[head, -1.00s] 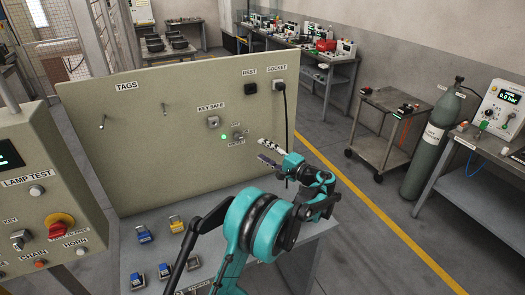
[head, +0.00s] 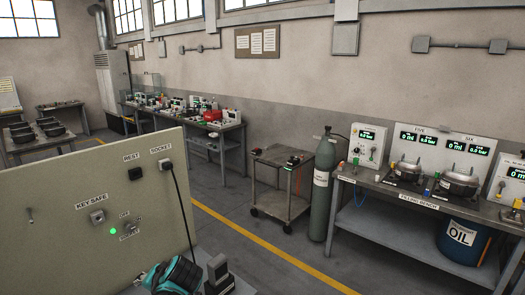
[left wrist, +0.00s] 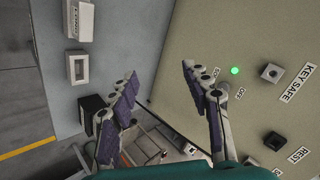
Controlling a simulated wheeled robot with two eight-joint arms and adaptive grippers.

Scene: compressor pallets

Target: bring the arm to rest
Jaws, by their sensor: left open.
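My left gripper (left wrist: 158,78) is open and empty in the left wrist view, its two fingers spread apart in front of the beige panel (left wrist: 215,35). The panel's green light (left wrist: 235,71) and key safe knob (left wrist: 271,72) lie to the right of the fingers, apart from them. In the head view the panel (head: 95,190) stands at the lower left, with the key safe knob (head: 97,217) and lit green light (head: 113,231). My right gripper is in neither view.
A cart (head: 280,185) and a gas cylinder (head: 322,185) stand beyond the yellow floor line. The filling bench (head: 400,200) is at the right. A black cable (head: 183,205) hangs from the panel's socket. Open floor lies between panel and cart.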

